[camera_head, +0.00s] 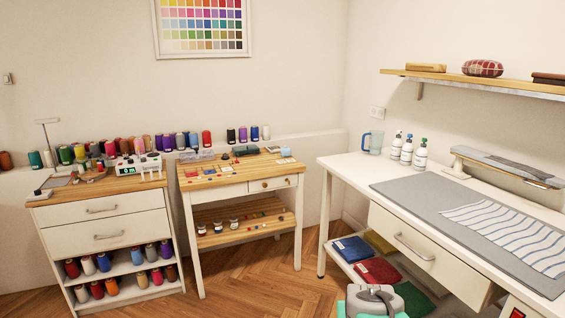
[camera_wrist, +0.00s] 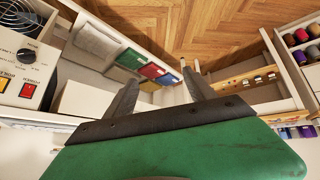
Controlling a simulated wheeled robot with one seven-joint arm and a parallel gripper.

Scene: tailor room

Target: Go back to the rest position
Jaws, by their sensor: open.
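My gripper (camera_wrist: 160,76) shows in the wrist view. Its two dark fingers stand apart and nothing is held between them. Beyond the fingers are the wooden floor, a low shelf with folded cloths and the small wooden table. No gripper fingers can be made out in the head view, so the arm's full pose is hidden.
A white work table (camera_head: 340,168) with a grey mat (camera_head: 410,190) and striped fabric (camera_head: 510,235) stands at the right. A small wooden table (camera_head: 225,178) and a drawer cabinet (camera_head: 105,225) stand at the left. The herringbone floor (camera_head: 245,270) between them is clear.

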